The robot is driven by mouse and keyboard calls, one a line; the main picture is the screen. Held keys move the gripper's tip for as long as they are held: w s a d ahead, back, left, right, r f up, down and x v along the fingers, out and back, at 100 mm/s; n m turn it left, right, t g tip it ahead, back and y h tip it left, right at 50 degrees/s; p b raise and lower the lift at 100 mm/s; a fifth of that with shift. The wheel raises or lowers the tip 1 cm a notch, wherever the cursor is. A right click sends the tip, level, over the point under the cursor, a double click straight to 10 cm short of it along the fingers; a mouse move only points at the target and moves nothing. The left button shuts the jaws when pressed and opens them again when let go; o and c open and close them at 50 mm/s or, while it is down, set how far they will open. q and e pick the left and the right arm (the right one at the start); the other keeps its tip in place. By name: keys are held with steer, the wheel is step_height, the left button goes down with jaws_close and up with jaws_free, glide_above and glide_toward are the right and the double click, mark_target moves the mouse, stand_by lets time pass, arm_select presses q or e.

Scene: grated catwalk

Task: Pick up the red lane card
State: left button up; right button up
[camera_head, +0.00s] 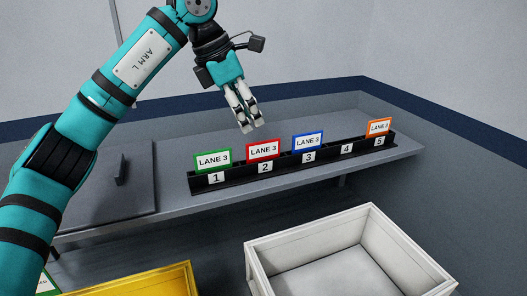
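The red lane card (263,150), a white card in a red frame marked LANE 3, stands in slot 2 of a black rack (330,158). The rack is on a grey shelf (390,165). My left gripper (252,127) is above and slightly left of the red card, pointing down, with nothing held. Its pale fingertips appear close together, and from this angle I cannot tell how far they are parted. The fingertips look apart from the card. My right gripper is out of view.
A green card (213,161) stands in slot 1, a blue card (308,142) in slot 3, and an orange card (378,128) in slot 5. Slot 4 is empty. A white bin (257,262) and a yellow bin (186,277) are in front, below the shelf.

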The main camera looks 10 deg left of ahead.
mark_target(263, 145)
arm_select(q)
steer(key=p+x, duration=0.1)
steer(key=x, duration=0.1)
steer(key=p+x, duration=0.1)
steer(key=x, duration=0.2)
steer(key=w+p+x, duration=0.1)
steer(key=x, duration=0.2)
steer(key=shift+w+d+f+p, duration=0.1)
steer(key=shift+w+f+p, duration=0.15)
steer(key=shift+f, duration=0.2)
steer(key=shift+s, duration=0.2)
steer(key=shift+c, duration=1.2)
jaws_close()
steer(key=shift+w, duration=0.1)
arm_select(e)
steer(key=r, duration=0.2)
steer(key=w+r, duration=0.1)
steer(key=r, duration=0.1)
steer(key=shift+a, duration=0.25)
